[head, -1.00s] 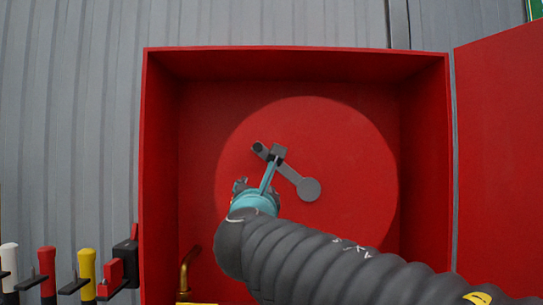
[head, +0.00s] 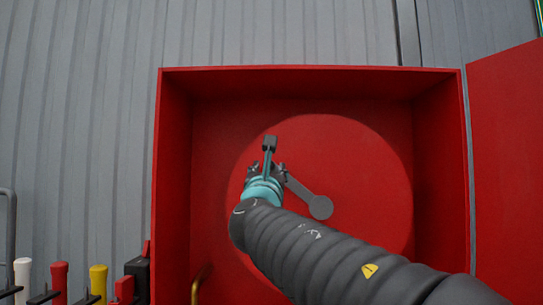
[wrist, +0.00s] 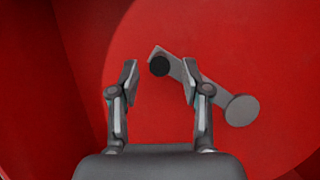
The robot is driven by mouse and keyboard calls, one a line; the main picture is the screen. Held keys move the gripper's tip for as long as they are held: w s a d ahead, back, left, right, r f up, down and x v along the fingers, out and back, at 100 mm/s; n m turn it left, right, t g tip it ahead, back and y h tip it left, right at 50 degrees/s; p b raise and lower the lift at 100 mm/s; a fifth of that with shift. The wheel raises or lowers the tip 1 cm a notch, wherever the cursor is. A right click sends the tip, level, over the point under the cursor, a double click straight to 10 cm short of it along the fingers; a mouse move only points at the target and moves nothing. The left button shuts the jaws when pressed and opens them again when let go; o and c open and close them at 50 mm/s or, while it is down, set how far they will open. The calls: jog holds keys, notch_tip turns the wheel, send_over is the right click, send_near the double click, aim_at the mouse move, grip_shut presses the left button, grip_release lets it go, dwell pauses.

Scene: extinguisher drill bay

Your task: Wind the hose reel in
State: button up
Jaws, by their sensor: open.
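The hose reel (head: 360,165) is a large red disc inside an open red cabinet. A grey crank arm (head: 300,190) runs up and left from its round grey hub (head: 320,207). In the wrist view, the crank arm (wrist: 205,84) ends at the upper left in a dark round knob (wrist: 159,65). My gripper (wrist: 160,72) is open, and the knob appears between its fingertips; I see no contact, and the depth gap is unclear. In the head view, my gripper (head: 266,170) covers the knob and the crank's outer end.
The red cabinet (head: 310,73) walls surround the reel, and its door (head: 510,170) stands open at right. A brass nozzle or pipe (head: 199,283) is at the lower left inside. White, red and yellow handles (head: 60,280) stand outside at left.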

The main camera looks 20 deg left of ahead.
jog(key=shift+p+x, duration=0.3)
jog(key=shift+x, duration=1.4)
